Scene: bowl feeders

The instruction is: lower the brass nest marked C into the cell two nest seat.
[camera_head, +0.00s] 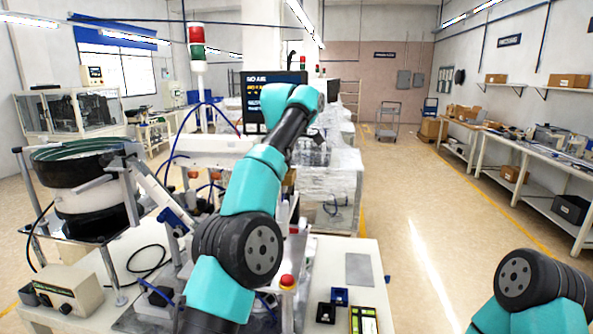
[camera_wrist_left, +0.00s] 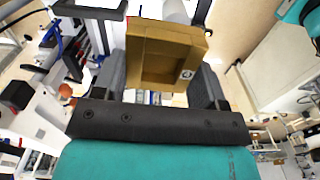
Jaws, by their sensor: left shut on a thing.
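The brass nest (camera_wrist_left: 163,52) is a squarish, gold-brown block with a recess and a round white mark reading C near one corner. My left gripper (camera_wrist_left: 160,80) is shut on it, with one dark finger on each side, in the left wrist view. The nest appears slightly tilted in that view. In the head view my left arm reaches forward over the bench, and the nest cannot be made out there. I cannot pick out the cell two nest seat in either view. My right arm shows at the lower right of the head view, but its gripper is out of frame.
A black bowl feeder (camera_head: 80,172) stands at the left, with a control box (camera_head: 62,294) in front. A red button (camera_head: 287,282), small black and blue holders (camera_head: 340,296) and a grey plate (camera_head: 359,270) occupy the near bench. Open floor lies right of the bench.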

